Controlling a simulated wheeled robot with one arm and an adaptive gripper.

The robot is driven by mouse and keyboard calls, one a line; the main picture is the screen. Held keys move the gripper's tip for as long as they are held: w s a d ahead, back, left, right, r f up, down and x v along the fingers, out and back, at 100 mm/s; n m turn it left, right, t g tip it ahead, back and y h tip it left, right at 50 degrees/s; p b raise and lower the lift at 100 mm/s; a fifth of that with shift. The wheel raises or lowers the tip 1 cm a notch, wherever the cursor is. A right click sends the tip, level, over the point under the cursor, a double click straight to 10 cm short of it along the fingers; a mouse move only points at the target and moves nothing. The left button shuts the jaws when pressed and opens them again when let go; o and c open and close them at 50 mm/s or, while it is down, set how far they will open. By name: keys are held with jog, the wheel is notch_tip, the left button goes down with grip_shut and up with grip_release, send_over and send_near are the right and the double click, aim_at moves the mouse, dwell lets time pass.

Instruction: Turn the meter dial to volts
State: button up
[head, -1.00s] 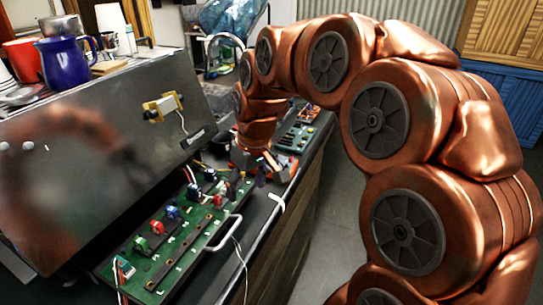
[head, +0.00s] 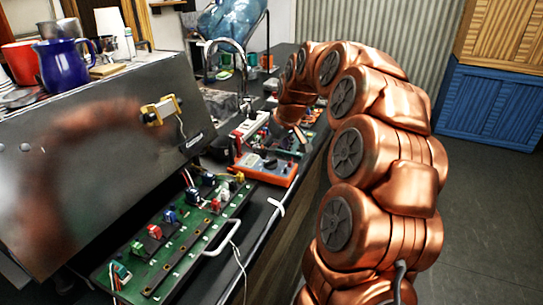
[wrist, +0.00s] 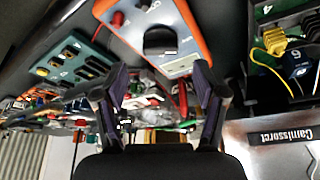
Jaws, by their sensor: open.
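The meter (head: 285,180) is an orange-edged box with a pale face, lying on the dark counter just beyond the green circuit board in the head view. Its round black dial (head: 270,163) faces up. In the wrist view the meter (wrist: 185,66) fills the top middle, with the black dial (wrist: 160,39) near its centre; I cannot read the dial's setting. My gripper (wrist: 163,88) is open and empty, its two dark fingers spread below the dial in the picture and apart from it. In the head view my arm's end is past the meter, and the fingers are hard to make out.
The green circuit board (head: 150,283) with coloured connectors and a metal handle (head: 228,240) lies in front. A steel panel (head: 60,150) leans on the left. A teal module (wrist: 75,65) sits beside the meter. Several small parts crowd the counter behind; the floor at right is clear.

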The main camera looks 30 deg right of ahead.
aim_at(270, 160)
jog(key=x, duration=0.4)
jog(key=shift+f+p, duration=0.1)
jog(key=shift+p, duration=0.25)
jog(key=c, duration=1.1)
